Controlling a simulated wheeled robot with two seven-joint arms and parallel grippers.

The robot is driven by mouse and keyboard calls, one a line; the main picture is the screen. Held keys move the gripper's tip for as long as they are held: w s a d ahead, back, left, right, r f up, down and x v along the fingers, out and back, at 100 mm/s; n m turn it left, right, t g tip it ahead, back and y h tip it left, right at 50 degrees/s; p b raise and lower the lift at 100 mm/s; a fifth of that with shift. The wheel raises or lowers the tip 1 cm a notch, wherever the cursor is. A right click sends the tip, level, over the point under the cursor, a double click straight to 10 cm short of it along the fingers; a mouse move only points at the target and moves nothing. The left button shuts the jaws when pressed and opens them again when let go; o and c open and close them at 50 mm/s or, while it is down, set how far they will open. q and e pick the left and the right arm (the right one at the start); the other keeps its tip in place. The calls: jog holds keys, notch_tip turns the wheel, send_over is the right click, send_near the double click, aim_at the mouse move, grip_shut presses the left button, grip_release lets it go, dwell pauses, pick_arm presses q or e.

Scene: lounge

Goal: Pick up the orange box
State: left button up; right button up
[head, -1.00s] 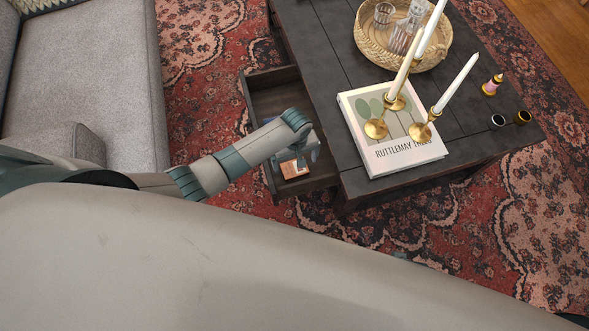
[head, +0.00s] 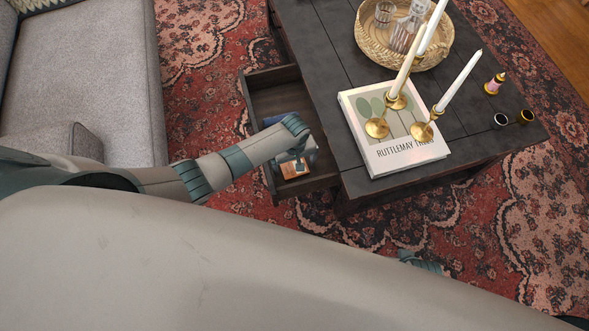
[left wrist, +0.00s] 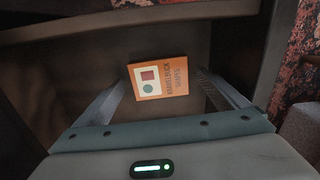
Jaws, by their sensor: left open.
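The orange box (head: 295,169) lies in the front right part of the open drawer (head: 262,78) of the dark coffee table. In the left wrist view the orange box (left wrist: 160,78) lies flat on the drawer floor, with a printed label facing up. My left gripper (head: 305,158) reaches over the drawer from the left and partly hides the box in the head view. In the left wrist view its two fingers (left wrist: 163,88) are spread, with the box showing between them and toward their tips. I cannot tell how far above the box they are.
A blue thing (head: 273,119) lies deeper in the drawer. The coffee table (head: 320,60) carries a white book (head: 405,152) with candlesticks, and a woven basket (head: 365,45). A grey sofa (head: 85,80) stands left. Patterned rug (head: 200,110) lies between.

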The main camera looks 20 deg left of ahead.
aim_at(294, 168)
pick_arm(q)
jog(key=shift+f, duration=0.35)
pick_arm(e)
jog(key=shift+r, duration=0.3)
pick_arm(q)
jog(key=c, duration=1.2)
jog(key=shift+r, duration=0.2)
jog(key=shift+r, duration=0.25)
notch_tip(294, 168, up, 9)
jog(key=p, duration=0.2)
pick_arm(e)
notch_tip(294, 168, down, 7)
jog(key=shift+s+d, duration=0.15)
jog(key=shift+s, duration=0.15)
pick_arm(q)
jog(key=shift+r, duration=0.1)
pick_arm(e)
jog(key=shift+f, duration=0.1)
